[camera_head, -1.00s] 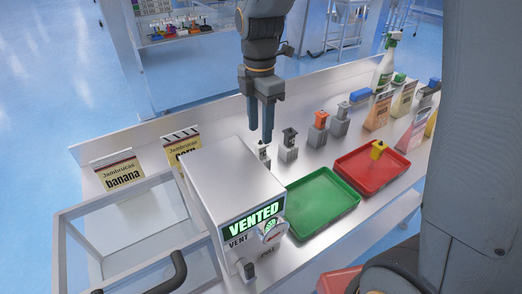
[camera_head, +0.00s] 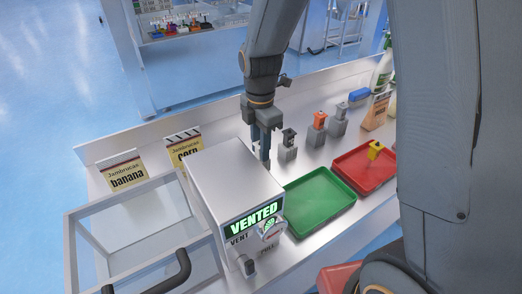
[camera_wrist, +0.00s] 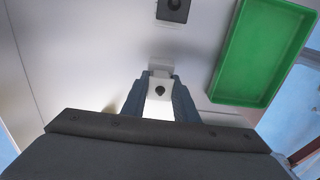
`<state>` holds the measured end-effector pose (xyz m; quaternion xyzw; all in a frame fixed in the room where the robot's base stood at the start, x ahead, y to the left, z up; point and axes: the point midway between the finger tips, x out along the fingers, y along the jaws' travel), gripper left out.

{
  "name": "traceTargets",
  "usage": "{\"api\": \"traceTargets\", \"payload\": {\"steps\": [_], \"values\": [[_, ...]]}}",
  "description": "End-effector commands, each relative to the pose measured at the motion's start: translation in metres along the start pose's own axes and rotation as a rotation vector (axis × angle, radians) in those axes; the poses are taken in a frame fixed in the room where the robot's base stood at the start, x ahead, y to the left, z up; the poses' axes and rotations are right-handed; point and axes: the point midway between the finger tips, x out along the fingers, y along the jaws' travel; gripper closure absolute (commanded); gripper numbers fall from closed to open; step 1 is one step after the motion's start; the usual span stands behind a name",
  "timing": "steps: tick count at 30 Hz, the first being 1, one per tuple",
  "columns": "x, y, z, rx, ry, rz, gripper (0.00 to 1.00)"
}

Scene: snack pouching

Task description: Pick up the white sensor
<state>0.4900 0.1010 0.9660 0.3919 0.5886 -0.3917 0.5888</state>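My gripper (camera_head: 264,148) points down just behind the grey vent box. In the wrist view, its two fingers (camera_wrist: 160,96) stand apart on either side of a small white block with a dark round hole, which looks like the white sensor (camera_wrist: 160,87). I see a narrow space by the block, though whether the fingers touch it is hard to tell. In the head view the sensor is mostly hidden by the fingers and the box.
The vent box (camera_head: 235,182) reads VENTED. Right of the gripper stand a grey sensor with a dark top (camera_head: 288,147) and an orange-topped one (camera_head: 318,132). A green tray (camera_head: 318,203) and a red tray (camera_head: 362,172) lie in front. Banana (camera_head: 127,176) and corn cards stand left.

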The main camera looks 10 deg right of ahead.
Motion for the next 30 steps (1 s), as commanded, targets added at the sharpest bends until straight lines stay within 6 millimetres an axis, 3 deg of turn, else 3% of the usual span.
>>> {"api": "traceTargets", "payload": {"steps": [1, 3, 14, 30], "values": [[0.000, 0.000, 0.000, 0.000, 0.000, 0.000, 0.83], [0.000, 0.000, 0.000, 0.000, 0.000, 0.000, 0.95], [-0.008, 0.001, 0.000, 0.000, 0.000, 0.002, 0.96], [-0.093, 0.001, 0.000, 0.000, -0.001, 0.003, 0.96]]}}
